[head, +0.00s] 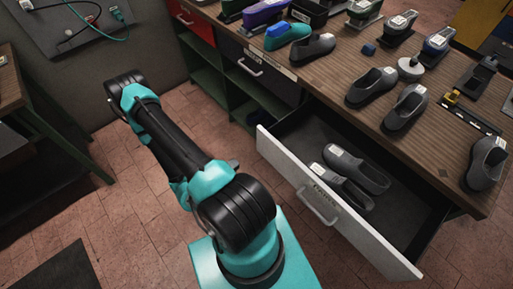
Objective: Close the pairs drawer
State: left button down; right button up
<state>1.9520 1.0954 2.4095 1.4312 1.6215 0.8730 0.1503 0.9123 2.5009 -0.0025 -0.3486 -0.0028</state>
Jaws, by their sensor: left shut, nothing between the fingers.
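The pairs drawer (288,170) is pulled out from the wooden bench in the head view. Its pale front carries a dark label and a bar handle (317,207). Inside lies a pair of dark grey shoes (358,170) with white tags. My left arm stands to the left of the drawer. Only a small dark part of my left gripper (232,164) shows, behind the arm and left of the drawer front, apart from it. It is shut and empty; the rest is hidden by my arm. My right gripper is not in view.
The bench top (340,75) holds several shoes and tools. A closed dark drawer (262,68) and green shelves (210,83) are left of the open drawer. A dark table (40,125) stands at the far left. The tiled floor before the drawer front is partly clear.

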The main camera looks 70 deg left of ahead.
aim_at(262, 145)
pick_arm(q)
jog(key=x, duration=1.1)
jog(key=shift+w+a, duration=0.1)
jog(key=shift+w, duration=0.1)
